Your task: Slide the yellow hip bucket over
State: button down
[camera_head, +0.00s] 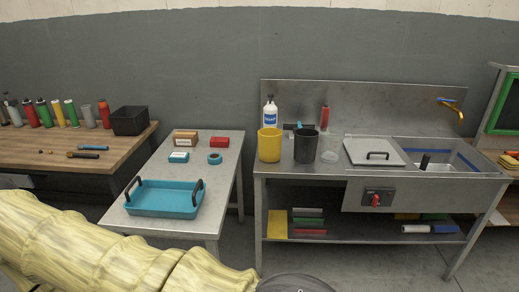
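A yellow bucket (269,146) stands upright on the left end of the steel sink counter (330,178), near its front edge. A black bucket (305,147) stands close to its right. No fingers of my gripper can be made out in the head view. A pale yellow segmented form crosses the lower left, and a dark rounded shape shows at the bottom edge; I cannot tell whether either is part of my arm.
A clear container (331,149), a white bottle (270,112) and a hinged steel lid (374,152) share the counter. To the left, a steel table (140,220) holds a teal tray (165,197) and small boxes. A gap separates it from the counter.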

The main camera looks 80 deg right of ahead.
aim_at(270, 138)
jog(key=i, duration=1.15)
jog(key=z, duration=1.35)
